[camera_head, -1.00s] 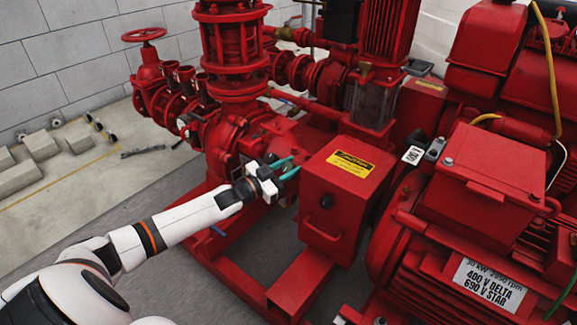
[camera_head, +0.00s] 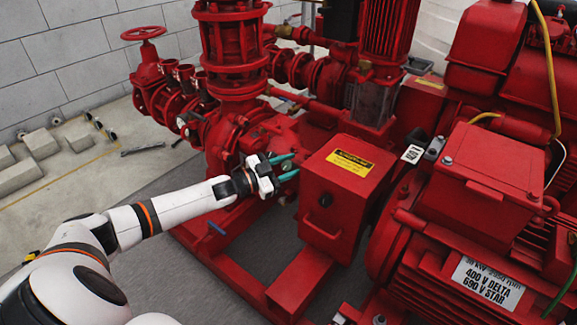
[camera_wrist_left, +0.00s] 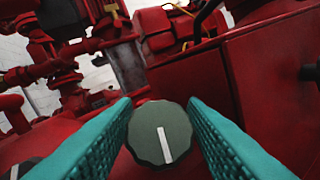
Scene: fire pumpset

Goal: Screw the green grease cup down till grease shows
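The grease cup (camera_wrist_left: 160,133) is a round, dull grey-green knob with a fluted edge and a white line on its face, in the left wrist view. The line stands nearly upright, its lower end slightly to the right. My left gripper (camera_wrist_left: 160,108) has one teal finger on each side of the cup. Slim gaps seem to show between fingers and cup, so it looks open around it. In the head view my left gripper (camera_head: 286,167) points right, beside the red pump casing, its fingers apart. The cup cannot be made out there. No grease is visible. My right gripper is not seen.
A red box with a yellow label (camera_head: 347,184) stands close to the right of my left gripper. The red motor (camera_head: 490,185) fills the right side. Red pipework and a handwheel (camera_head: 144,33) rise behind. Open floor (camera_head: 90,175) lies to the left.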

